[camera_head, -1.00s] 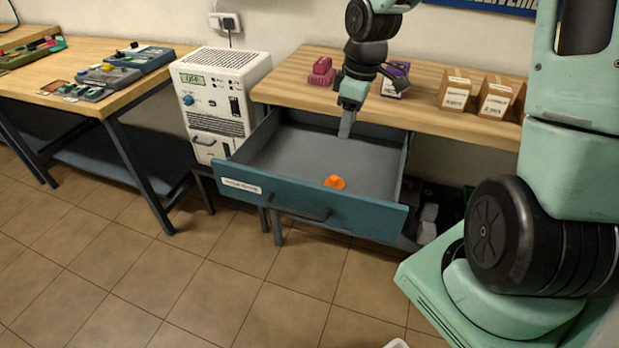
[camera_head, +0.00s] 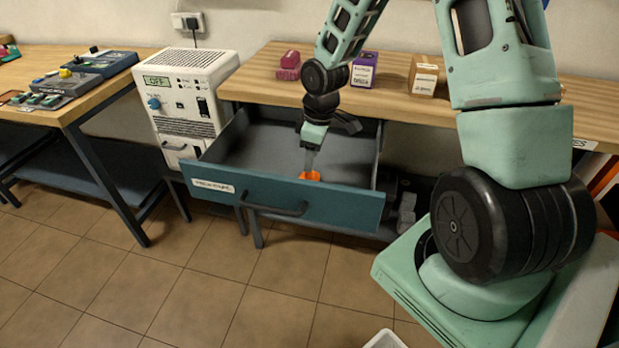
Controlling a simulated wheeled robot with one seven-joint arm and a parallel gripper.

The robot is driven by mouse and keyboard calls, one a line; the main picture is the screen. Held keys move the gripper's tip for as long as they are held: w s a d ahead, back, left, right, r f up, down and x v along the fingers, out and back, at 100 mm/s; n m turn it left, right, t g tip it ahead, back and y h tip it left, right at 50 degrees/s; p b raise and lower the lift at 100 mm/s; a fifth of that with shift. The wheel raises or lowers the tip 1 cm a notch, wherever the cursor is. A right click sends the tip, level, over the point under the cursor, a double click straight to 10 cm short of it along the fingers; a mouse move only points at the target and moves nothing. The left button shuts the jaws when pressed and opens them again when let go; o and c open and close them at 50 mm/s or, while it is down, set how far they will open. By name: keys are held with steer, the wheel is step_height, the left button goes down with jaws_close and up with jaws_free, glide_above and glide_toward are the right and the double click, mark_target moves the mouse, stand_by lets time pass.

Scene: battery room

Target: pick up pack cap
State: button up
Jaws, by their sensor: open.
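The pack cap, a small orange piece (camera_head: 309,176), lies inside the open drawer (camera_head: 285,200) near its front panel. The jaws are open.
The teal drawer front with its dark handle (camera_head: 276,209) juts out under the wooden bench (camera_head: 450,101). A purple box (camera_head: 363,69), a brown carton (camera_head: 423,77) and pink items (camera_head: 289,66) stand on the bench. A white power unit (camera_head: 184,103) is left of the drawer.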

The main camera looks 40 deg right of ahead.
mark_target(309, 175)
steer(key=f, duration=0.4)
steer(key=shift+w+a+f+b, duration=0.1)
steer(key=shift+a+f+b, duration=0.1)
steer(key=shift+b, duration=0.1)
jaws_close()
steer(key=shift+r, duration=0.1)
